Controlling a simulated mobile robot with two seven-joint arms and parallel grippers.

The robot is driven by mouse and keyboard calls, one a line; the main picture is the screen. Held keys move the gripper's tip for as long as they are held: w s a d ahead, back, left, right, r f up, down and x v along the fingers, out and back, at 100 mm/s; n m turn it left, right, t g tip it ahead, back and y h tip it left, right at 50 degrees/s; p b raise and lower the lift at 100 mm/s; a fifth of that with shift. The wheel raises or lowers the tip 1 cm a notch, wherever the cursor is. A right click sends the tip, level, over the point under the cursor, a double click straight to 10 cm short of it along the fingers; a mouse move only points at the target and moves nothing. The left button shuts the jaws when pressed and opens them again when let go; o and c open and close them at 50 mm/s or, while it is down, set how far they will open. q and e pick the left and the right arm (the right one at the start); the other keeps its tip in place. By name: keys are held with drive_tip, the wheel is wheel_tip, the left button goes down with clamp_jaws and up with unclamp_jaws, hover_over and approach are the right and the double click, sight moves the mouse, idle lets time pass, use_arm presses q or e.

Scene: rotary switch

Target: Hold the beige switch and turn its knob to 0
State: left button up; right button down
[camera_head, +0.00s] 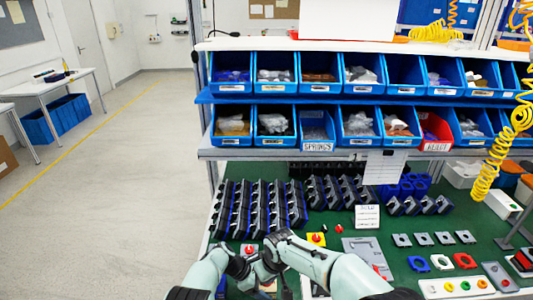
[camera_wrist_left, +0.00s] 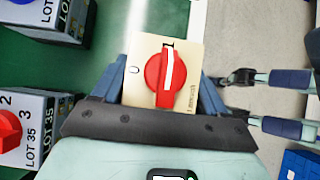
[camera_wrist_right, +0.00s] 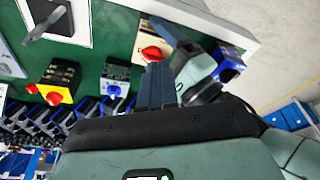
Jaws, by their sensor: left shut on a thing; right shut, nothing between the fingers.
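The beige switch (camera_wrist_left: 188,105) sits between the fingers of my left gripper (camera_wrist_left: 168,85), which is shut on its sides. Its red knob (camera_wrist_left: 166,76) faces the left wrist camera, and the knob's white line points toward the I mark. The 0 mark is to the left of the knob. In the right wrist view the beige switch (camera_wrist_right: 124,38) and its red knob (camera_wrist_right: 155,53) show just beyond my right gripper (camera_wrist_right: 154,72). The right gripper is shut and empty, its fingertips close to the knob; contact cannot be told. In the head view both hands are close together and largely hide the switch.
A yellow switch with red knob (camera_wrist_right: 60,83) and a grey switch (camera_wrist_right: 117,76) stand near on the green table. Rows of dark switches (camera_head: 240,205) are behind. LOT 35 boxes (camera_wrist_left: 32,125) are left in the left wrist view. Open floor lies beyond the table edge.

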drive_tip(key=shift+s+d+x, duration=0.1)
drive_tip(key=shift+s+x, duration=0.1)
drive_tip(key=shift+x, duration=0.8)
drive_tip(key=shift+s+d+x, duration=0.15)
drive_tip(key=shift+s+x, duration=0.05)
drive_tip(key=shift+x, duration=0.8)
drive_tip(key=shift+s+d+x, duration=0.1)
drive_tip(key=shift+s+x, duration=0.1)
drive_tip(key=shift+x, duration=0.8)
drive_tip(key=shift+w+f, duration=0.15)
drive_tip(key=shift+w, duration=0.5)
drive_tip(key=shift+d, duration=0.4)
drive_tip(key=shift+w+d, duration=0.5)
drive_tip(key=shift+d, duration=0.05)
drive_tip(key=shift+s+d, duration=0.2)
drive_tip(key=shift+d, duration=0.15)
drive_tip(key=w+v, duration=0.1)
drive_tip(key=v, duration=0.4)
drive_tip(key=shift+a+r, duration=0.35)
drive_tip(key=shift+r, duration=0.25)
